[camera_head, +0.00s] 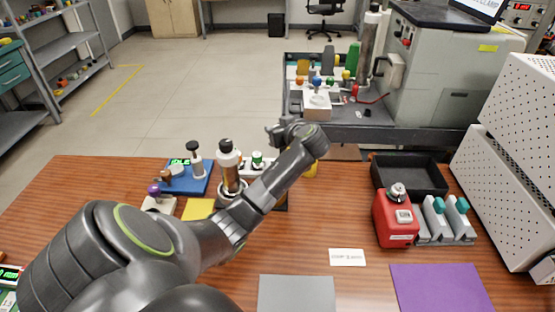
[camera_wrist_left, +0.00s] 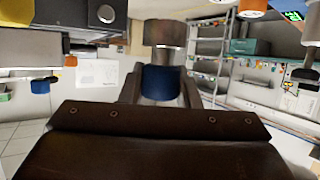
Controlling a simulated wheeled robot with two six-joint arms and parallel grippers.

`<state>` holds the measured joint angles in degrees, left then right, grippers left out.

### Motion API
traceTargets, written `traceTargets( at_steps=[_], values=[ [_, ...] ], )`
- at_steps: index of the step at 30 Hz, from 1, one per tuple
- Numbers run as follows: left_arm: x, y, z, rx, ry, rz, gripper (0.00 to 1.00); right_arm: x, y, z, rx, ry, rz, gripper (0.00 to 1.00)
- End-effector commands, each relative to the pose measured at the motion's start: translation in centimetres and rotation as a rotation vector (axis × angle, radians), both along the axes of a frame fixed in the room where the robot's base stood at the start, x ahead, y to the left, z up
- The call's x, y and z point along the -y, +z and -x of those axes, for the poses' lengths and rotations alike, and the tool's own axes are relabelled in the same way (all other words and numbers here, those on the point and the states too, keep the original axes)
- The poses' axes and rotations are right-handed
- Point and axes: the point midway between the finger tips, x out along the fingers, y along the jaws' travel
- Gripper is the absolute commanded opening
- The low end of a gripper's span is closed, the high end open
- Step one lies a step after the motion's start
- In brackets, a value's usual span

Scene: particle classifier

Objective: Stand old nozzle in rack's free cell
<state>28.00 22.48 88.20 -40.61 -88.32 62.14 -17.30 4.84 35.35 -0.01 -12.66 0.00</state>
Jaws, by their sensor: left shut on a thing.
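My left gripper (camera_wrist_left: 162,88) is shut on the nozzle, which has a grey metal cylinder end (camera_wrist_left: 166,34) and a dark blue band between the fingers. In the head view my left arm reaches across the table from the left, and its wrist hides most of the gripper and the nozzle. My right gripper is out of view.
At right are a red device (camera_head: 395,217), a black bin (camera_head: 410,176) and teal-topped grey holders (camera_head: 447,222). Grey (camera_head: 297,294) and purple (camera_head: 440,288) mats lie in front.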

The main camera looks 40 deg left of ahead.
Motion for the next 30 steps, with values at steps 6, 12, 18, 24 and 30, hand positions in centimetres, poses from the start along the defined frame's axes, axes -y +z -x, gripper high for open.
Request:
traceTargets(
  at_steps=[6, 12, 18, 24, 30],
  values=[
    [-0.5, -3.5, 0.1, -0.006, 0.017, 0.002, 0.04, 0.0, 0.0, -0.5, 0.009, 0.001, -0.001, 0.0],
    [-0.5, -6.0, 0.0, -0.002, 0.016, 0.002, 0.04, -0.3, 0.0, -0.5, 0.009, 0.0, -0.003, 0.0],
    [-0.4, -8.0, 0.1, -0.005, 0.015, 0.002, 0.04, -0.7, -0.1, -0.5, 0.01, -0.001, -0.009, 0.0],
    [-0.4, -10.1, 0.1, -0.002, 0.014, 0.001, 0.04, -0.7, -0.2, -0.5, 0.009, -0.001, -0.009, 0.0],
    [-0.4, -10.1, 0.1, -0.001, 0.015, 0.002, 0.04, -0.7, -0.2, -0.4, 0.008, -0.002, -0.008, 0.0]
  ],
)
